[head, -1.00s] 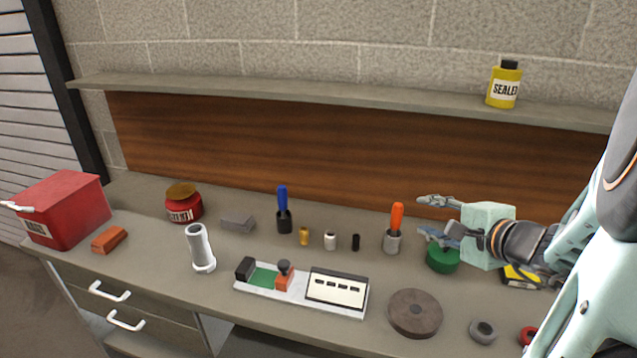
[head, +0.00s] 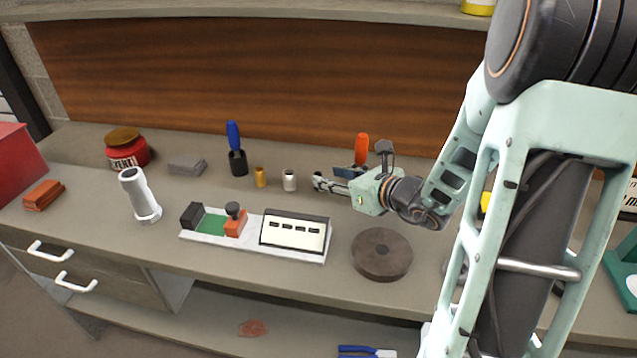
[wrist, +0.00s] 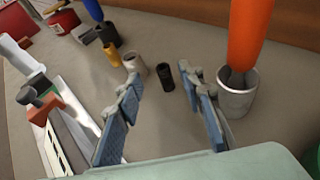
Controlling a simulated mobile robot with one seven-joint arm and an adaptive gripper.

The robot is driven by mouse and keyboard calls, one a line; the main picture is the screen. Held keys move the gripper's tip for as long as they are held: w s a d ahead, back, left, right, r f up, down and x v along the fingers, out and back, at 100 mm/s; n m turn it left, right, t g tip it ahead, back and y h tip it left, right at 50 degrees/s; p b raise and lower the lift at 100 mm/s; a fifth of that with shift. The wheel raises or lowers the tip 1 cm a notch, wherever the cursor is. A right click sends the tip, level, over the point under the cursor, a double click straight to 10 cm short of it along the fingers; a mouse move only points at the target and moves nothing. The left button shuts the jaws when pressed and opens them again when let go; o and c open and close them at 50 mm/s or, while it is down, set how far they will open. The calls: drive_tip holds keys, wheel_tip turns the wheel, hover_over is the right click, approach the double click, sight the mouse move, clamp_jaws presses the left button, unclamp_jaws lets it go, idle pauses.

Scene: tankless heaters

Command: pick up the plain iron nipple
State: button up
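The plain iron nipple, a short black tube (wrist: 165,77), stands upright on the bench in the wrist view. It lies ahead of the gap between my fingertips, closer to the right one. In the head view it cannot be made out, where my gripper (head: 323,184) reaches in from the right. My gripper (wrist: 162,88) is open, its two blue-padded fingers apart with nothing held between them. A pale grey nipple (wrist: 135,64) stands beside the left fingertip, and a brass one (wrist: 112,54) stands beyond it. Both also show in the head view, pale grey (head: 289,180) and brass (head: 260,177).
A grey cup with an orange-handled tool (wrist: 236,95) stands close to my right finger. A blue-handled brush (head: 236,150) stands behind the brass nipple. A white-based fixture (head: 255,236) and a brown disc (head: 381,254) lie towards the front.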

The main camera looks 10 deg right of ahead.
sight(318, 173)
drive_tip(key=x, duration=0.6)
drive_tip(key=shift+w+f, duration=0.2)
drive_tip(key=shift+f, duration=0.2)
drive_tip(key=shift+d, duration=0.1)
clamp_jaws()
